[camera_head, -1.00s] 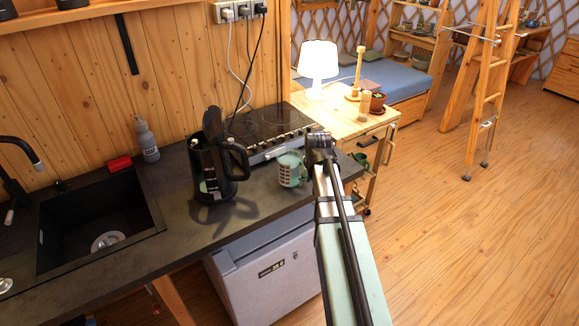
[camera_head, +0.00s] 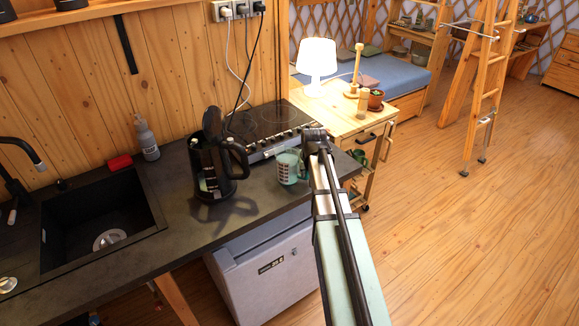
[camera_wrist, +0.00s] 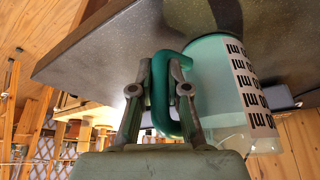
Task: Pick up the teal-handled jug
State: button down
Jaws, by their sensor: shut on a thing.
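The teal-handled jug (camera_head: 288,168) is a pale green cup with dark lettering, at the counter's front, right of the black kettle. In the wrist view, its lettered body (camera_wrist: 238,95) fills the right side, and its teal handle (camera_wrist: 160,92) is between the fingers. My gripper (camera_wrist: 160,70) is shut on this handle, one finger on each side. In the head view my arm reaches in from the lower right, and its end hides the fingers. I cannot tell whether the jug's base touches the counter.
The black kettle (camera_head: 208,165) stands close left of the jug. The stove (camera_head: 268,128) is just behind it. The dark counter (camera_head: 190,240) has free room at the front left, before the sink (camera_head: 98,225). A wooden side table (camera_head: 335,112) with a lamp (camera_head: 316,60) stands beyond.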

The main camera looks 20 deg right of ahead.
jog(key=shift+r, duration=0.2)
notch_tip(320, 180, up, 20)
jog(key=b, duration=0.5)
jog(key=shift+f, duration=0.15)
jog(key=shift+d, duration=0.1)
dwell(0.4)
